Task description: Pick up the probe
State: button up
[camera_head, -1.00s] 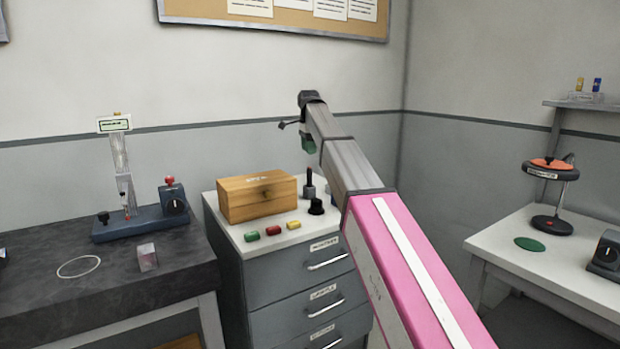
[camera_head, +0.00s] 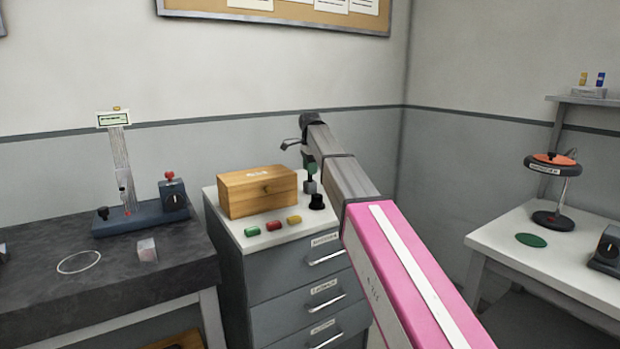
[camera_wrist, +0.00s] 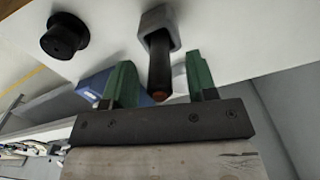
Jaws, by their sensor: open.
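The probe (camera_wrist: 160,62) is a dark rod with a brownish end, standing in a grey block-like holder (camera_wrist: 158,22) on the white cabinet top. In the head view the grey holder (camera_head: 310,186) shows beside the wooden box, with the rod mostly hidden by my gripper (camera_head: 311,169). In the wrist view my gripper (camera_wrist: 160,75) has its two green fingers apart, one on each side of the probe. Gaps show between the rod and both fingers. The gripper is open and holds nothing.
A black knob-like piece (camera_head: 316,203) stands close to the holder. A wooden box (camera_head: 245,193) and green, red and yellow pieces (camera_head: 274,226) share the cabinet top. A blue object (camera_wrist: 95,84) lies behind one finger. Benches stand left and right.

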jog(key=shift+f, duration=0.4)
grip_shut()
jog(key=shift+r, duration=0.1)
